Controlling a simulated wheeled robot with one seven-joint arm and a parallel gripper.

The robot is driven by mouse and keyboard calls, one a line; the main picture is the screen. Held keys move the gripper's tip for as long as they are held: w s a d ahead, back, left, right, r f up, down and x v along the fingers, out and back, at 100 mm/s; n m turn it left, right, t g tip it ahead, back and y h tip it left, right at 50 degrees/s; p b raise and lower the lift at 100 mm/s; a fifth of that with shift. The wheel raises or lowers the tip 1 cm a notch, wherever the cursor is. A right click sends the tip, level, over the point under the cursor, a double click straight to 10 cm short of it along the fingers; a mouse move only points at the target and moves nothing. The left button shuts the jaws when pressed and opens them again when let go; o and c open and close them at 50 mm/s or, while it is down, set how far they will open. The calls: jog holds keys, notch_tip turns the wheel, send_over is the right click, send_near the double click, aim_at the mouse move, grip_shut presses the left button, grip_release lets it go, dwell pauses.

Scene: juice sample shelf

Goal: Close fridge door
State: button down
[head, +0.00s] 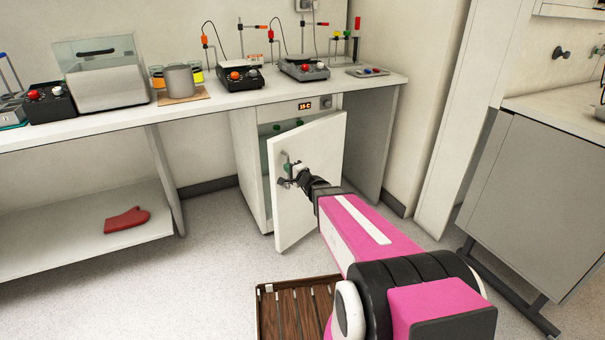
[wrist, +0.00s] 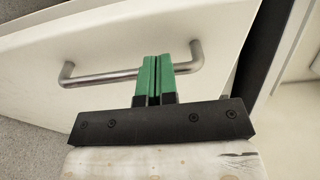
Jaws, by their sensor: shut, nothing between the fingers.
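The small white fridge (head: 248,165) stands under the bench, its display lit at the top. Its door (head: 318,160) is partly open and swung outward; a strip of the inside with greenish items shows at the left. My gripper (head: 288,169) is at the metal handle on the door's outer face, near its free edge. In the wrist view the green fingers (wrist: 155,77) are shut together with nothing between them. They cross in front of the handle bar (wrist: 100,79), near its right end. I cannot tell whether they touch the bar or the door.
A wooden slatted crate (head: 270,315) lies on the floor in front, near my arm. The bench (head: 100,133) above holds hotplates, a beaker and a clear-lidded box. A red mitt (head: 127,219) lies on the low shelf at left. A grey cabinet (head: 530,190) stands at right.

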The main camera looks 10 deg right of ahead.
jog(key=a+x, duration=0.1)
jog(key=x, duration=1.6)
jog(key=shift+s+a, duration=0.3)
jog(key=shift+s, duration=0.05)
jog(key=shift+s+f, duration=0.1)
